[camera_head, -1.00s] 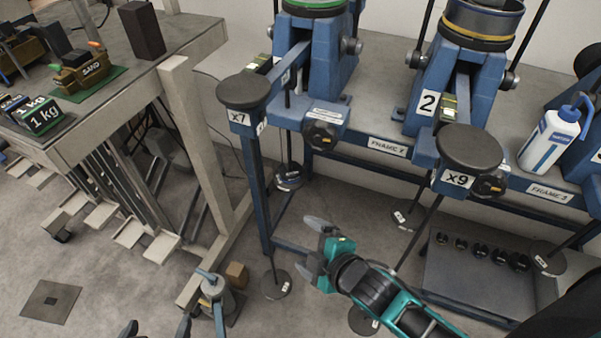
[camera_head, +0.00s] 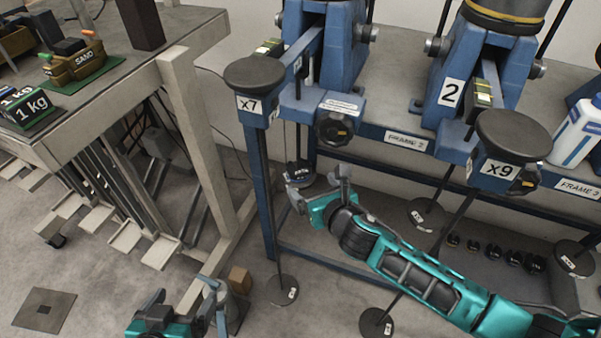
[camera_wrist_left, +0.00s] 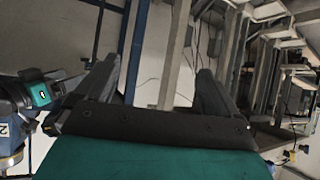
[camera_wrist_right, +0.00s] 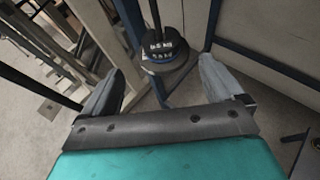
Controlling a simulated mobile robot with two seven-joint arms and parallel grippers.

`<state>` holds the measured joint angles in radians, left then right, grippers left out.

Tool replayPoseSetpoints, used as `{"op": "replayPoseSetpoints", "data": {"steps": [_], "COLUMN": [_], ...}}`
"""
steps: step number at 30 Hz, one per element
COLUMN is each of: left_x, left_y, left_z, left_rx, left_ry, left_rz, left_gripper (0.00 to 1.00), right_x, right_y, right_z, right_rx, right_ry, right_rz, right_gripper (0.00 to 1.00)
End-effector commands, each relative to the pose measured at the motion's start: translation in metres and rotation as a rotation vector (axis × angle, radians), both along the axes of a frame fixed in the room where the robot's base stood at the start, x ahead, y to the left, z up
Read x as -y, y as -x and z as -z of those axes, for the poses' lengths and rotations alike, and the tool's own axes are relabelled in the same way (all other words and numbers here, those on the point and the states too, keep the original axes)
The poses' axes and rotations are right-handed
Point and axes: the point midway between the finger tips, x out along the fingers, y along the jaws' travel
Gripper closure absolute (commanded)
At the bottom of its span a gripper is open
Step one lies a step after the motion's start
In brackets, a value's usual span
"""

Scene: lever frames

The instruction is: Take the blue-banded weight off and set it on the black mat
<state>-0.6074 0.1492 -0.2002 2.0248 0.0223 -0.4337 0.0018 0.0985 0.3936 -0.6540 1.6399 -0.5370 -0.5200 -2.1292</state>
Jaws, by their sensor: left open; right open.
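A stack of dark weights (camera_head: 299,172) hangs on a thin rod under the x7 lever, at the left of the blue frames. In the right wrist view the stack (camera_wrist_right: 162,46) shows pale lettering and a bluish band above a wider grey disc. My right gripper (camera_head: 316,182) is open and empty, its fingers pointing at the stack, which lies ahead of and between the fingertips without visible contact. My left gripper (camera_head: 184,292) is open and empty, low at the left by the table leg. I cannot clearly make out the black mat.
The x9 lever pad (camera_head: 514,135) and other hangers (camera_head: 427,214) are right of the stack. A blue frame post (camera_head: 259,185) stands just left of it.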

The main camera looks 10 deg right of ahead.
Motion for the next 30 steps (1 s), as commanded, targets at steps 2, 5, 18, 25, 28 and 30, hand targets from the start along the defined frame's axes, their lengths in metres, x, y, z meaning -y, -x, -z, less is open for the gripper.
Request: {"op": "replayPoseSetpoints", "data": {"steps": [2, 5, 18, 25, 28, 30], "left_x": [0.003, 0.006, 0.009, 0.008, 0.008, 0.008], "left_y": [0.0, -0.002, -0.01, -0.01, -0.009, -0.009], "left_z": [0.003, 0.001, 0.007, 0.01, 0.01, 0.01], "left_rx": [-0.001, 0.006, 0.019, 0.019, 0.018, 0.017], "left_ry": [0.005, 0.011, 0.017, 0.016, 0.016, 0.015], "left_rz": [0.005, 0.009, 0.013, 0.014, 0.015, 0.015], "left_gripper": [0.04, 0.04, 0.04, 0.04, 0.04, 0.04], "right_x": [-0.003, -0.005, -0.011, -0.013, -0.013, -0.013], "right_y": [-0.014, -0.025, -0.07, -0.08, -0.08, -0.08], "right_z": [0.008, 0.011, 0.027, 0.029, 0.028, 0.029], "right_rx": [0.001, 0.0, -0.001, -0.001, -0.001, -0.001], "right_ry": [-0.002, -0.003, -0.005, -0.005, -0.005, -0.005], "right_rz": [0.002, 0.001, 0.002, 0.001, 0.001, 0.001], "right_gripper": [0.06, 0.06, 0.06, 0.06, 0.06, 0.08]}}
